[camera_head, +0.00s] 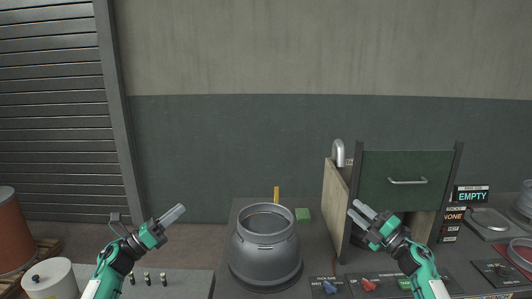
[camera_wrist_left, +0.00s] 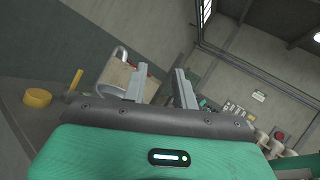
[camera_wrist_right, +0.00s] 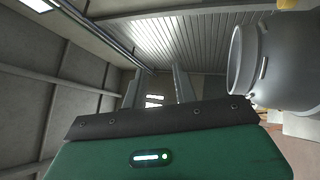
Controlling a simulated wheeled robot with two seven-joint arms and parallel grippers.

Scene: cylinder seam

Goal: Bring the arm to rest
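My left gripper (camera_head: 178,212) is raised at the left of the head view, over the lower-left bench and left of the grey metal cylinder (camera_head: 265,250). In the left wrist view its two fingers (camera_wrist_left: 159,85) stand apart with nothing between them. My right gripper (camera_head: 358,211) is raised right of the cylinder, in front of the green drawer cabinet. In the right wrist view its fingers (camera_wrist_right: 158,85) are apart and empty. The cylinder stands upright with its open mouth up; it also shows at the right of the right wrist view (camera_wrist_right: 285,65). Neither gripper touches it.
A green drawer front (camera_head: 405,181) with a handle stands behind my right gripper, beside a beige panel (camera_head: 335,200). Blue and red knobs (camera_head: 368,284) line the front. Signs (camera_head: 472,196) stand at right.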

